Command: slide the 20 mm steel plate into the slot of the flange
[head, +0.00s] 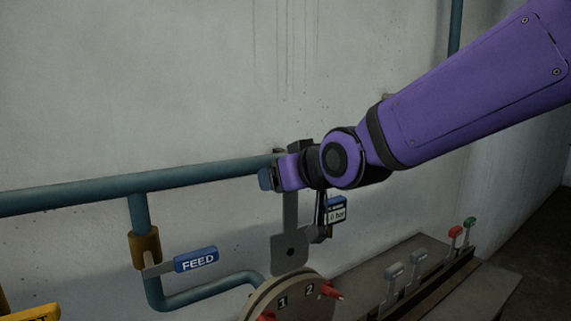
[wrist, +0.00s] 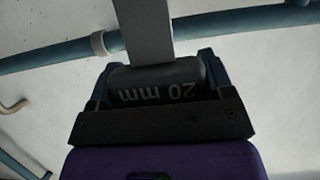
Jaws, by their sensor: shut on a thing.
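The 20 mm steel plate (head: 290,252) is a grey paddle with a small dark hole in its rounded lower end and a long flat stem. It hangs upright below my gripper (head: 275,178). In the wrist view, my gripper (wrist: 160,85) is shut on the plate's grip, which reads "20 mm" upside down; the stem (wrist: 147,32) runs out of the top of the picture. The flange (head: 288,302) is a round disc at the bottom edge, marked 1 and 2, with red-tipped bolts. The plate's lower edge meets the flange's top rim in the picture; I cannot tell whether it has entered the slot, which is hidden.
A blue pipe (head: 180,178) runs along the wall behind my gripper. A valve with a blue FEED handle (head: 196,259) is left of the flange. A rack (head: 440,282) with several tagged plates stands at the right.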

